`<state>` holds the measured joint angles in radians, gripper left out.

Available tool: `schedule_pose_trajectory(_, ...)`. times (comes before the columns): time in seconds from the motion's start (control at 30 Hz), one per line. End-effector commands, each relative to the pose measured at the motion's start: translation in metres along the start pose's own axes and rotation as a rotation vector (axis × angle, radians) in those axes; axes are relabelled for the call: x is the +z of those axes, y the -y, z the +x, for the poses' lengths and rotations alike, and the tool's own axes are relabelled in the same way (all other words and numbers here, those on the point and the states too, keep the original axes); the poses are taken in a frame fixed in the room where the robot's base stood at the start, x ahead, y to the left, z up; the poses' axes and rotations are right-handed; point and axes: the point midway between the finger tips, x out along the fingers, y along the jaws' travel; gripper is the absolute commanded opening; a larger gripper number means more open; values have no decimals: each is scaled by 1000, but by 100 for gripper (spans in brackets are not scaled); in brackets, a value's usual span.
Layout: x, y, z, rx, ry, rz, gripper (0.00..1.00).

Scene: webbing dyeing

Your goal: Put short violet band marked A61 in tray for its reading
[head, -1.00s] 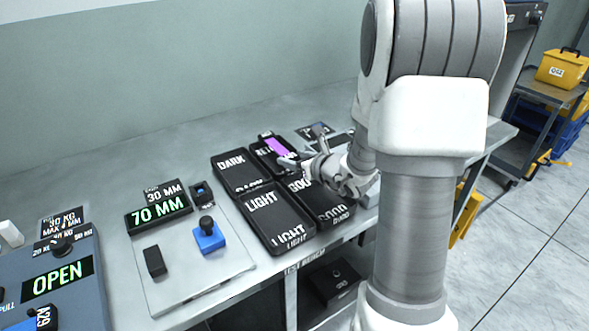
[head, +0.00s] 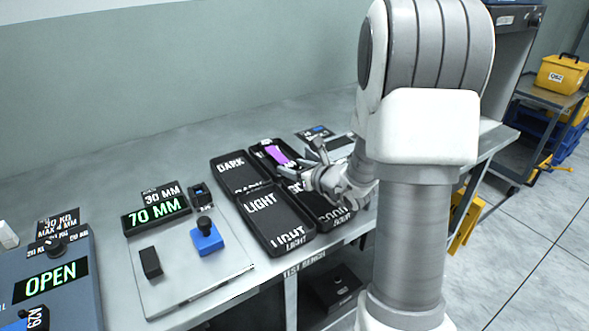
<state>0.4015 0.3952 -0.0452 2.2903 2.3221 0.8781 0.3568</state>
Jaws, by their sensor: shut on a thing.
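The short violet band (head: 277,155) shows at the back right tray (head: 255,149), over or in it; I cannot tell whether it touches the floor. My gripper (head: 296,161) is shut on the band's near end, beside that tray's right edge. That tray's label is mostly covered. The tray marked DARK (head: 229,171) is left of it, the tray marked LIGHT (head: 275,216) is in front, and the tray marked GOOD (head: 330,218) is partly hidden under my arm. The display (head: 156,214) reads 70 MM. The band's A61 mark is not readable.
A blue block with a black knob (head: 207,237) and a small black block (head: 150,262) stand on a light plate (head: 190,285) left of the trays. The bench behind the trays is clear.

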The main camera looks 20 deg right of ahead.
Motion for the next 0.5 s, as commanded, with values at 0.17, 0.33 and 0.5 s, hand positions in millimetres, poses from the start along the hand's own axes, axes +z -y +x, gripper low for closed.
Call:
schedule_pose_trajectory(0.17, -22, -2, 0, 2, -50, 7, 83)
schedule_pose_trajectory(0.33, -22, -3, 0, 4, -50, 6, 86)
schedule_pose_trajectory(0.5, -21, -4, 0, 5, -50, 5, 86)
